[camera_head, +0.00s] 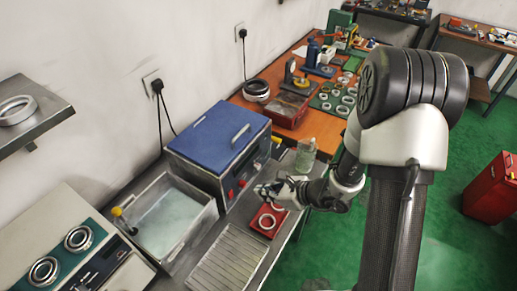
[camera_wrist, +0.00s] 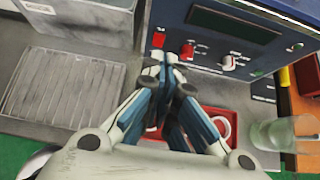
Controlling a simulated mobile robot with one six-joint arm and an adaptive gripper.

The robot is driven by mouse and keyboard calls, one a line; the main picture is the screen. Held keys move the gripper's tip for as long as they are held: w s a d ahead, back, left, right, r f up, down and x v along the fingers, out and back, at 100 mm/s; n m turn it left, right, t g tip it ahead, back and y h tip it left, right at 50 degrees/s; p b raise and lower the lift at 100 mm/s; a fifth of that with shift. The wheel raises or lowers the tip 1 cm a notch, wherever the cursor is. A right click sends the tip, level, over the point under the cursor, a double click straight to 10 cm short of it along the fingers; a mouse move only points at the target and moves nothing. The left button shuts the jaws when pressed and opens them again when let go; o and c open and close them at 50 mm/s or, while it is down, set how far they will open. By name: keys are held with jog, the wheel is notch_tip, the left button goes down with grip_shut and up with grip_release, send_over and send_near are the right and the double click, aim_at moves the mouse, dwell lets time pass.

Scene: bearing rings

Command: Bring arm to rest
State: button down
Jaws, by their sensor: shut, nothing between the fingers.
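My gripper (camera_head: 268,190) is at the end of my arm in the head view, above the bench beside the blue-lidded machine. In the wrist view my gripper (camera_wrist: 171,62) has its fingers together with nothing between them. Below it sits a small red tray (camera_head: 257,221) with a light ring (camera_head: 267,221) in it. In the wrist view the red tray (camera_wrist: 238,116) and the ring (camera_wrist: 222,127) are partly hidden behind the fingers. My arm reaches in from the right of the head view.
The blue-lidded machine (camera_head: 218,140) stands close behind my gripper. A water-filled basin (camera_head: 168,222) and a ribbed drainer (camera_head: 228,262) are to the left. A glass jar (camera_head: 306,156) stands right of the machine. An orange table (camera_head: 325,143) holds rings and tools.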

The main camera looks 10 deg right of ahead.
jog(key=s+a+r+n+g+b, duration=0.1)
jog(key=s+a+r+n+g, duration=0.15)
jog(key=s+r+n, duration=0.35)
jog(key=s+a+r+n+g, duration=0.1)
jog(key=s+a+r+n, duration=0.25)
jog(key=r+n, duration=0.45)
jog(key=s+d+r+n+t+h+b, duration=0.1)
jog(key=s+d+r+n+t+h, duration=0.1)
jog(key=s+d+r+n+h, duration=0.6)
jog(key=s+d+n, duration=0.3)
jog(key=s+d, duration=0.2)
jog(key=shift+b, duration=0.3)
jog(key=shift+d+r, duration=0.1)
